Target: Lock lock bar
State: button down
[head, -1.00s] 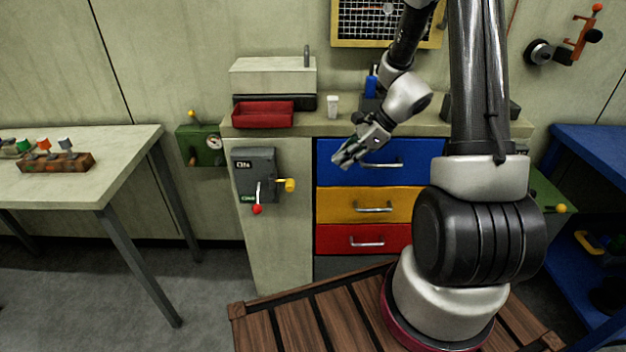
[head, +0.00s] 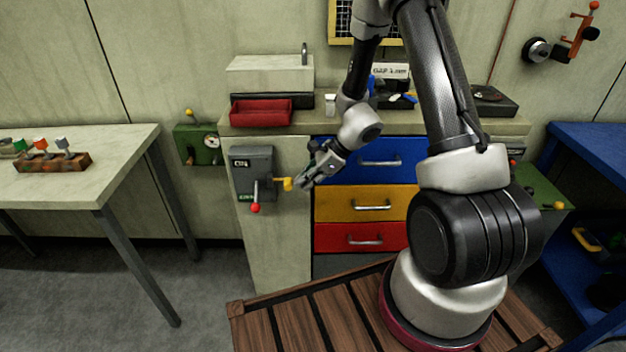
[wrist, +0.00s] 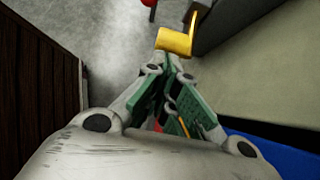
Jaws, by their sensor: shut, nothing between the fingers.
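A grey box (head: 252,168) is fixed to the pale cabinet front. A lever with a red knob (head: 255,208) hangs down from it, and a yellow handle (head: 283,184) sticks out at its right side. I cannot tell which part is the lock bar. My gripper (head: 302,182) is shut and empty, just right of the yellow handle. In the wrist view the yellow handle (wrist: 175,41) lies just beyond the fingertips (wrist: 172,62), with a small gap or light contact; I cannot tell which. The red knob also shows at the top of the wrist view (wrist: 149,2).
Blue, yellow and red drawers (head: 366,204) with metal handles sit right of the box. A red tray (head: 261,112) stands on the countertop. A workbench (head: 90,180) stands at the left.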

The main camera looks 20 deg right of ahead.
jog(key=a, duration=0.2)
jog(key=w+a, duration=0.1)
jog(key=a, duration=0.1)
jog(key=shift+w, duration=0.15)
jog(key=shift+d, duration=0.15)
jog(key=shift+d+r, duration=0.1)
jog(key=shift+d, duration=0.2)
send_near(292, 183)
jog(key=d, duration=0.1)
jog(key=d+r, duration=0.1)
jog(key=s+d, duration=0.1)
jog(key=shift+s+d+r, duration=0.1)
jog(key=shift+d+r, duration=0.05)
jog(key=shift+d, duration=0.2)
dwell(0.4)
